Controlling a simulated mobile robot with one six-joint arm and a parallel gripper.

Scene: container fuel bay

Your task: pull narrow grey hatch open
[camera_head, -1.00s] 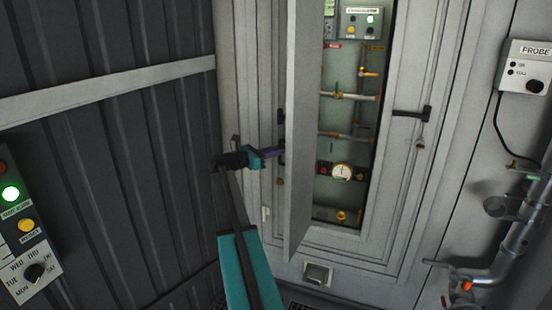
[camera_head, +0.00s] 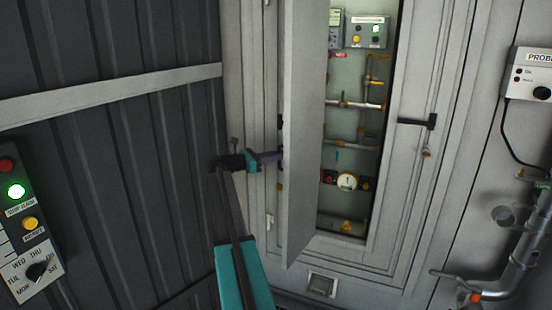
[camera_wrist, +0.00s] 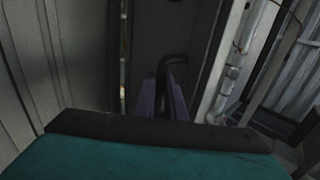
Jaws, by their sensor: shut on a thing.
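The narrow grey hatch (camera_head: 303,140) stands swung open on its left side in the head view, showing the compartment with pipes behind it. My gripper (camera_head: 277,157) is at the hatch's left face, coming from the left. In the wrist view my gripper's purple fingers (camera_wrist: 163,100) are closed around a dark bent handle (camera_wrist: 173,62) on the hatch. In the head view the handle is mostly hidden by my gripper and the hatch.
Inside the opening are pipes, a round gauge (camera_head: 347,181) and a control box (camera_head: 366,31). A second dark handle (camera_head: 418,122) is on the frame at right. A ribbed dark wall (camera_head: 110,150) stands close at left. A probe box (camera_head: 530,74) and pipes (camera_head: 515,255) are at far right.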

